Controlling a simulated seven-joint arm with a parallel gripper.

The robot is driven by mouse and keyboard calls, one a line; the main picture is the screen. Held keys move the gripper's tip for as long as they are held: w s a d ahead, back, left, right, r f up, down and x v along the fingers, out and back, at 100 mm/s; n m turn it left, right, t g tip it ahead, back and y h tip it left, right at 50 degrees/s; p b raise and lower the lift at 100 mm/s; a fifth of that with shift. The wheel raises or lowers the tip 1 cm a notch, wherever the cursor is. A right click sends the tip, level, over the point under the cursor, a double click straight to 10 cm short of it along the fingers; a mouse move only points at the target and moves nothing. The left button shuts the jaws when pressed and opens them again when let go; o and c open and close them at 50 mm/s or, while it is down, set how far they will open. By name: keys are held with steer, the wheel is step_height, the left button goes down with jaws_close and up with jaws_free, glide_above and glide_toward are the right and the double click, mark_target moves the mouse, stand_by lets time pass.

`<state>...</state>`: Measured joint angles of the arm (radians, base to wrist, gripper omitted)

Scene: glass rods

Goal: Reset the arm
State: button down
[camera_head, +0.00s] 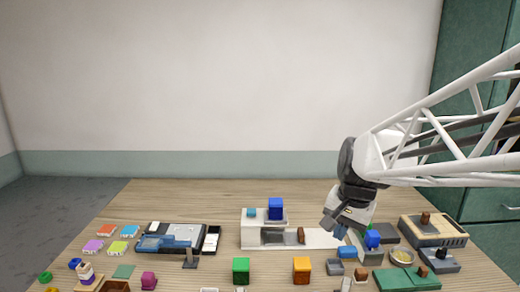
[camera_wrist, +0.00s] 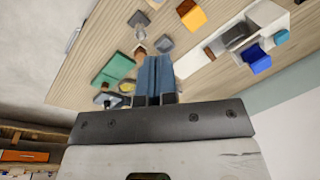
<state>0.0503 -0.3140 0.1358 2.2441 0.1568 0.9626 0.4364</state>
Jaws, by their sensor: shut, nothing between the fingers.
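My arm reaches in from the right in the head view. My gripper (camera_head: 339,231) hangs over the right half of the table, above the right end of a white stand (camera_head: 256,239). In the wrist view my gripper (camera_wrist: 154,62) shows two blue-grey fingers pressed together, with nothing held between them. The fingers are tilted, and the wrist view looks along them at the table at a slant. The table under the fingertips is partly hidden by the fingers.
A blue block (camera_head: 275,206) stands on the white stand. A green block (camera_head: 241,271) and an orange block (camera_head: 302,270) stand in front. A green tray (camera_head: 405,280), a dish (camera_head: 402,257) and a wooden box (camera_head: 432,230) crowd the right. Coloured tiles lie left.

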steer(key=s+f+n+t+h, duration=0.1)
steer(key=s+n, duration=0.5)
steer(key=s, duration=1.2)
steer(key=shift+s+d+f+h, duration=0.15)
steer(key=shift+f+h, duration=0.15)
steer(key=shift+f, duration=0.2)
